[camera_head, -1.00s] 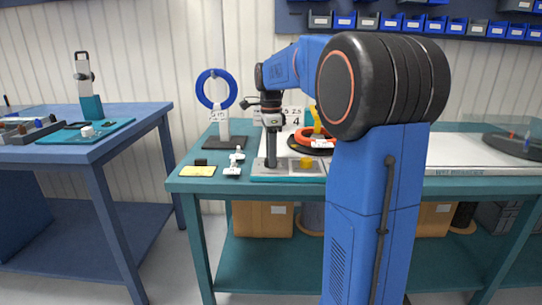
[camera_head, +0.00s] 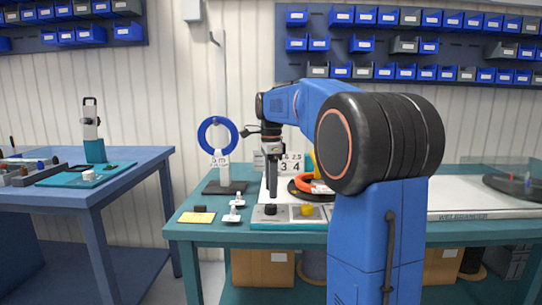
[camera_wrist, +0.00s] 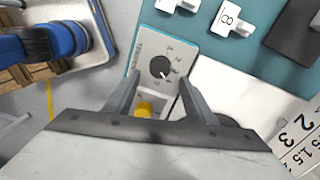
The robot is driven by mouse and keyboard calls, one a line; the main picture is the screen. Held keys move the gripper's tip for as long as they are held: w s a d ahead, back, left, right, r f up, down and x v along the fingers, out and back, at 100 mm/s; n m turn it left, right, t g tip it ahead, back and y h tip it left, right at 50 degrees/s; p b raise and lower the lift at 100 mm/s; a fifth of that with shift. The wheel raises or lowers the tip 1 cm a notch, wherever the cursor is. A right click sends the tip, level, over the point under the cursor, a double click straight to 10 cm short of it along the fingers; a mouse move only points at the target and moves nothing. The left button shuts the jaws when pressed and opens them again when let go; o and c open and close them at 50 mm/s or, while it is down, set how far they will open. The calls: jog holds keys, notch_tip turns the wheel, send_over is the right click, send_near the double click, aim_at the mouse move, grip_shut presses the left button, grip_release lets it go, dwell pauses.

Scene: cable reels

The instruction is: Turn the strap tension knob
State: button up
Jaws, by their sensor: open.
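The black tension knob (camera_wrist: 159,67) has a pointer and a printed dial around it on a light grey panel (camera_wrist: 187,52). In the head view the knob (camera_head: 270,209) stands at the left of the panel, on the teal bench. My gripper (camera_wrist: 159,80) is open and empty. In the wrist view its fingertips lie to either side of the knob in the picture. In the head view my gripper (camera_head: 272,197) hangs pointing down just above the knob, with a small gap. A yellow button (camera_wrist: 145,108) sits beside the knob, partly between the fingers.
White tagged pieces (camera_head: 232,216) and a yellow note (camera_head: 197,218) lie left of the panel. A blue ring on a stand (camera_head: 217,135) rises behind them. An orange cable coil (camera_head: 305,184) and number cards (camera_head: 291,164) are behind the panel. A blue table (camera_head: 85,190) stands left.

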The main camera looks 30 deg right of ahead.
aim_at(271, 204)
notch_tip(271, 204, up, 12)
jog(key=shift+w+f, duration=0.2)
jog(key=shift+w, duration=0.05)
dwell(0.6)
